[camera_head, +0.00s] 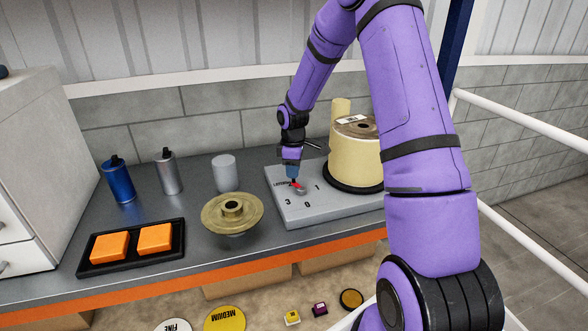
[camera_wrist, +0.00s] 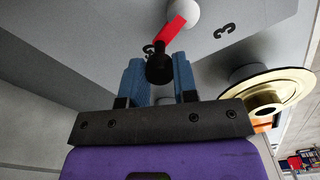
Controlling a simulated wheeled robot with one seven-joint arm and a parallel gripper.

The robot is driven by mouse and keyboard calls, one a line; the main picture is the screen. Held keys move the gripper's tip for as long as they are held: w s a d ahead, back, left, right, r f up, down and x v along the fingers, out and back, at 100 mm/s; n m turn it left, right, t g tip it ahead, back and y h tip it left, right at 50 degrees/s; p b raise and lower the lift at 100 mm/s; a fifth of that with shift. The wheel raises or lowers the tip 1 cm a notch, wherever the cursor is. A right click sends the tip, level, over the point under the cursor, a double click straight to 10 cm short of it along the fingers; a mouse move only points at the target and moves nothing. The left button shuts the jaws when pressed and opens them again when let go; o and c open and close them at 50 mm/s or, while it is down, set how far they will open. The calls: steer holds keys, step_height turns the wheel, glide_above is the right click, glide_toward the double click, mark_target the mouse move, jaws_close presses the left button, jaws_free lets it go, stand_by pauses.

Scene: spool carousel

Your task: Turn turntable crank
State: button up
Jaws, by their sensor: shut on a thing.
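The turntable crank has a grey hub (camera_head: 300,190), a short red arm (camera_wrist: 173,33) and a black knob (camera_wrist: 160,69). It sits on the grey base box (camera_head: 330,211), which is marked with 3, 0 and 1. In the head view the red arm points up and left from the hub. My gripper (camera_wrist: 160,80) is shut on the black knob, with one blue finger on each side. A numeral behind the knob is partly hidden in the wrist view. The yellow spool (camera_head: 352,158) stands on the black turntable (camera_head: 345,188), partly hidden by my arm.
A flanged brass-coloured spool (camera_head: 218,213) stands left of the box. A grey cup (camera_head: 224,173), a silver bottle (camera_head: 168,172) and a blue bottle (camera_head: 119,180) stand behind it. A black tray (camera_head: 85,268) holds orange blocks. A white cabinet (camera_head: 40,160) bounds the left.

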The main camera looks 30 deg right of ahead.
steer(key=shift+s, duration=0.1)
stand_by(0.3)
steer(key=o, duration=0.9)
steer(key=shift+o, duration=0.2)
step_height(320, 180, up, 11)
steer(key=shift+f, duration=0.15)
